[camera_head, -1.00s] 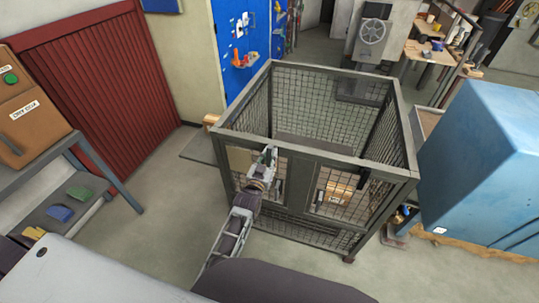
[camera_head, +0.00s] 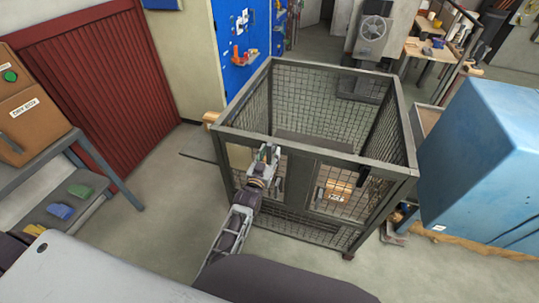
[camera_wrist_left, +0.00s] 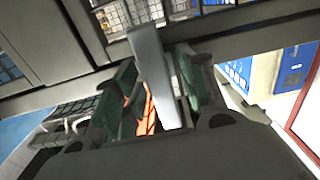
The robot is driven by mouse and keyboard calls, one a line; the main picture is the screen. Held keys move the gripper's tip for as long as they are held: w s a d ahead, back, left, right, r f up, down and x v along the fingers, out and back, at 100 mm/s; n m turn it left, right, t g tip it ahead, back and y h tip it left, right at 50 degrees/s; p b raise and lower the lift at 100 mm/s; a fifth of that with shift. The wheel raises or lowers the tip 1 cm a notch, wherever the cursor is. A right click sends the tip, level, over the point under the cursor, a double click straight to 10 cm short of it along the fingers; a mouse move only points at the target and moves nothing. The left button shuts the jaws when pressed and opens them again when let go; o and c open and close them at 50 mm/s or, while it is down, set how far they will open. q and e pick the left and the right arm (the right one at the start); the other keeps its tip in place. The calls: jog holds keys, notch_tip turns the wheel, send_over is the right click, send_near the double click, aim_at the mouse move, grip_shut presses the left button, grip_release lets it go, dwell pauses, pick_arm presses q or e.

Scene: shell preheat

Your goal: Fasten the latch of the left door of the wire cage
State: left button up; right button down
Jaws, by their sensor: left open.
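The wire cage (camera_head: 318,152) stands in the middle of the head view, with a dark grey frame and mesh sides. Its left door (camera_head: 282,206) is in the front face, partly covered by my arm. My left gripper (camera_head: 267,154) is at the upper part of this door and is open. In the left wrist view, its green-padded fingers (camera_wrist_left: 155,88) stand on either side of a flat pale grey bar (camera_wrist_left: 152,65), which looks like the latch lever. I cannot tell whether the pads touch it. The rest of the latch is hidden. My right gripper is out of view.
The right door (camera_head: 335,197) has a labelled tan box behind its mesh. A blue cabinet (camera_head: 490,165) stands close on the right. A grey shelf rack (camera_head: 95,168) is at the left. The floor (camera_head: 160,195) between rack and cage is clear.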

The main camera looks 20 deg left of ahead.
pick_arm(q)
jog(key=s, duration=1.2)
jog(key=shift+a, duration=0.25)
dwell(0.5)
jog(key=shift+f, duration=0.1)
dwell(0.6)
